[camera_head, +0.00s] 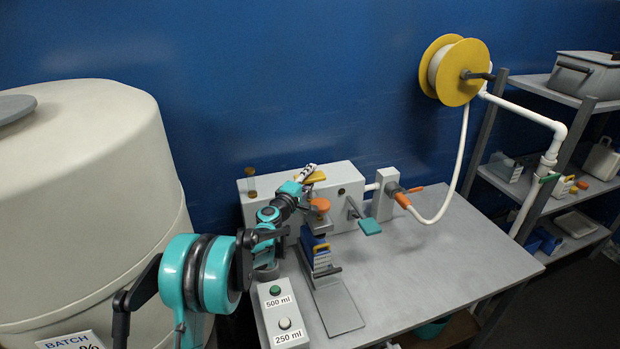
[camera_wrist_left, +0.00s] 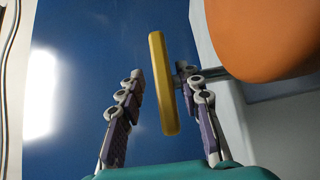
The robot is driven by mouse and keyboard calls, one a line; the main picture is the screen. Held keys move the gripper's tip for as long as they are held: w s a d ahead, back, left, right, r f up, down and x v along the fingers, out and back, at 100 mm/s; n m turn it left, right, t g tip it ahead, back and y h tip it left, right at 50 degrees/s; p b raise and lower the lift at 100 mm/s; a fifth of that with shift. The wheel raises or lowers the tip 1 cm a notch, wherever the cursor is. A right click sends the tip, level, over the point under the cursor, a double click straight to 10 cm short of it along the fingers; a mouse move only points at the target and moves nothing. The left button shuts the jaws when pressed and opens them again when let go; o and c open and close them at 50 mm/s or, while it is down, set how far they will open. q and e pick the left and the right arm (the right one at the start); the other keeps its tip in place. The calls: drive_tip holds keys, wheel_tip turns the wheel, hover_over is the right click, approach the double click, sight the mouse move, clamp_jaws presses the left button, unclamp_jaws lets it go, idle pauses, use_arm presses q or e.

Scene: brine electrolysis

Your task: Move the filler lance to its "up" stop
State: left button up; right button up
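A yellow bar-shaped handle (camera_head: 311,178) sits at the top front of the grey filling machine (camera_head: 345,178). I take it for the filler lance's handle; the lance itself is mostly hidden behind my arm. In the left wrist view the yellow handle (camera_wrist_left: 161,85) stands between the fingers of my left gripper (camera_wrist_left: 160,72). The right-hand finger is close to the handle, and a gap shows on the left-hand side. The gripper is open. In the head view my left gripper (camera_head: 307,174) is at the handle, its fingers small. My right gripper is not in view.
An orange round part (camera_head: 320,205) is just below the handle and looms in the wrist view (camera_wrist_left: 265,35). A large tank (camera_head: 90,190) stands left. The table's right side is clear.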

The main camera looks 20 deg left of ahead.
use_arm(q)
drive_tip(key=shift+f, duration=0.1)
drive_tip(key=shift+s+a, duration=0.1)
drive_tip(key=shift+s, duration=0.2)
drive_tip(key=s+a, duration=0.2)
drive_tip(key=s, duration=0.9)
drive_tip(key=s+d+r+m+g+h, duration=0.1)
drive_tip(key=s+d+m+g+h, duration=0.1)
drive_tip(key=s+d+m+g, duration=0.85)
drive_tip(key=s+a+f+m+y, duration=0.1)
drive_tip(key=s+f, duration=0.3)
drive_tip(key=s, duration=0.9)
drive_tip(key=s+a+f+m+y, duration=0.1)
drive_tip(key=s+f+m+y, duration=0.3)
drive_tip(key=s, duration=0.9)
drive_tip(key=shift+a, duration=0.15)
